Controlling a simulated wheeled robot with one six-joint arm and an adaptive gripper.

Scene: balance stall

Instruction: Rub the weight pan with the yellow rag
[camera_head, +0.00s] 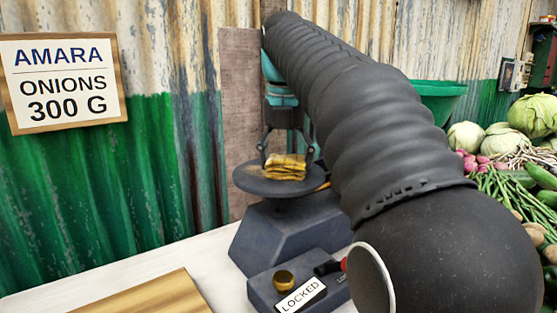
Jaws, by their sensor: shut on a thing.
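The yellow rag (285,167) is a folded, boxy piece of cloth over the middle of the dark round weight pan (250,182). My gripper (286,156) points down from above, with one finger on each side of the rag, and is shut on it. The rag's underside appears to meet the pan, but I cannot tell how firmly it touches. The pan sits on a dark grey scale body (280,240). My arm hides what lies right of the scale.
A dark box with a LOCKED label (301,295), a brass knob (284,279) and a red-tipped lever (344,264) stands in front. A wooden board (150,295) lies at the lower left. A green bowl (440,92) and vegetables (530,118) are right. A sign hangs left.

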